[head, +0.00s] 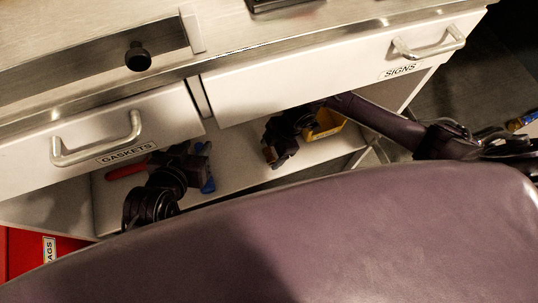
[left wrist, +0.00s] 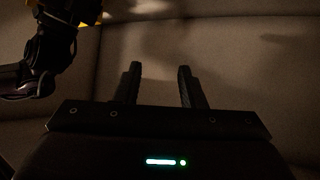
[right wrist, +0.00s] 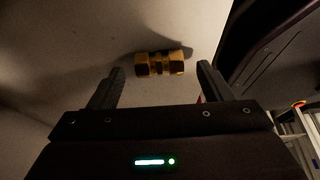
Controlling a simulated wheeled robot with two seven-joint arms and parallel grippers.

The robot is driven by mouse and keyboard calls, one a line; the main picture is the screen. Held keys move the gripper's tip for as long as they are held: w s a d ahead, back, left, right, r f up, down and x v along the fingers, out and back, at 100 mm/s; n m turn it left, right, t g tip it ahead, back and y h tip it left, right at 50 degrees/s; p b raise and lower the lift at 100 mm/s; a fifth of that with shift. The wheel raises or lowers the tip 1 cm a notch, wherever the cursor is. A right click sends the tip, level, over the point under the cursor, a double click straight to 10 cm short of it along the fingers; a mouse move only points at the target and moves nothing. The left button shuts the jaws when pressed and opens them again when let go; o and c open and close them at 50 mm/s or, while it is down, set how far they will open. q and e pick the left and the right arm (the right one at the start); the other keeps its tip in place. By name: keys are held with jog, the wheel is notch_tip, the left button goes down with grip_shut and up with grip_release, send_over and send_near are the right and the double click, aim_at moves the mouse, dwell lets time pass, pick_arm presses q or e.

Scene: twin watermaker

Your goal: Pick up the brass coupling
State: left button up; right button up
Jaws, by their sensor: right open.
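The brass coupling (right wrist: 160,64), a short golden fitting with hex ends, lies on the pale shelf. In the right wrist view it sits crosswise ahead of my right gripper (right wrist: 161,68), centred between the two open fingertips with a gap on each side. I cannot tell its depth from the fingertips. In the head view the coupling (head: 268,154) shows as a small brass patch beside my right gripper (head: 276,154), which reaches down into the low shelf and partly hides it. My left gripper (left wrist: 160,68) is open and empty over the shelf, further left in the head view (head: 190,158).
A yellow bin (head: 325,125) stands behind my right gripper. A red item (head: 126,168) and a blue item (head: 208,174) lie near my left gripper. The GASKETS drawer (head: 100,140) and SIGNS drawer (head: 335,65) overhang the shelf. A red bin (head: 25,252) is at lower left.

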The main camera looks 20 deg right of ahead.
jog(key=shift+a+f, duration=0.15)
jog(key=shift+f, duration=0.1)
pick_arm(q)
jog(key=shift+w+d+r+t, duration=0.15)
jog(key=shift+w+r+t, duration=0.45)
jog(key=shift+r, duration=0.3)
pick_arm(e)
jog(key=c, duration=1.1)
